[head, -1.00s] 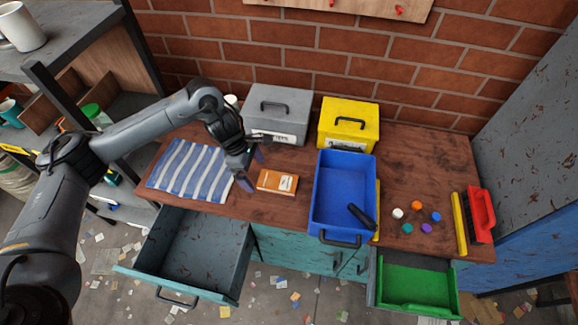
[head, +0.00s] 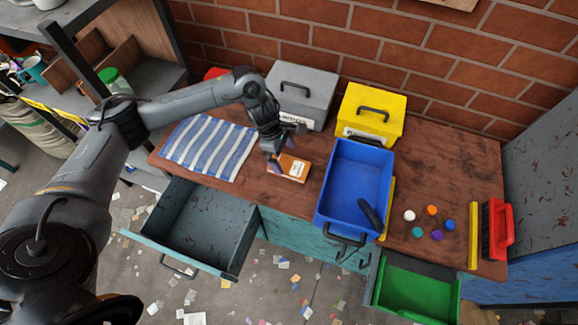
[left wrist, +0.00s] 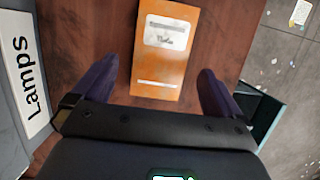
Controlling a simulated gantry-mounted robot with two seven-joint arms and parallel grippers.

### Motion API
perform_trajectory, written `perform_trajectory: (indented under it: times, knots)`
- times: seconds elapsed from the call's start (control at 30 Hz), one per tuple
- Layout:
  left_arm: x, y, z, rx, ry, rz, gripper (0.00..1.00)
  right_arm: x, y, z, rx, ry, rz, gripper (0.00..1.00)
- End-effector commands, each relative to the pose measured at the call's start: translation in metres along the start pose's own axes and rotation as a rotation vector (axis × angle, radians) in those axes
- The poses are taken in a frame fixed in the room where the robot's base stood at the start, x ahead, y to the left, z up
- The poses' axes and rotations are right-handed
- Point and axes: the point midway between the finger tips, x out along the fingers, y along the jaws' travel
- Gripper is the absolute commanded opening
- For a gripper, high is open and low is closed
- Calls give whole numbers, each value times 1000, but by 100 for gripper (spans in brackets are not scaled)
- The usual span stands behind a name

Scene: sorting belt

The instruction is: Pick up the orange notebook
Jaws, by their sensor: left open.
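The orange notebook (head: 291,167) lies flat on the brown wooden worktop, between the striped cloth and the blue bin. It has a white label on its cover. In the left wrist view the notebook (left wrist: 163,60) lies ahead of and between the fingers. My left gripper (head: 279,150) is open and empty, above the notebook's left end in the head view. In the left wrist view its two dark fingers (left wrist: 158,90) stand apart on either side of the notebook's near end. My right gripper is not in view.
A striped cloth (head: 208,146) lies left of the notebook, and a blue bin (head: 325,205) stands to the right. Behind are a grey box (head: 300,93) and a yellow box (head: 372,103). An open drawer (head: 186,228) juts out in front.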

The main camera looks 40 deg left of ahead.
Motion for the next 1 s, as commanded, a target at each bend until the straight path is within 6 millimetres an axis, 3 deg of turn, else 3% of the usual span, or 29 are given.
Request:
perform_trajectory:
  times: [0.3, 0.6, 0.93, 1.0]
  knots:
    - [40, -2, 2, -1, 0, -2, 100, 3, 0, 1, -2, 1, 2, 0]
    - [44, -2, 2, -1, 0, 0, 100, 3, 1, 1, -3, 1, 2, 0]
    - [44, -2, 2, -1, 0, 0, 49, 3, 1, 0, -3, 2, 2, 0]
    - [43, -2, 2, -1, -1, 0, 45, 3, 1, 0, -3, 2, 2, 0]
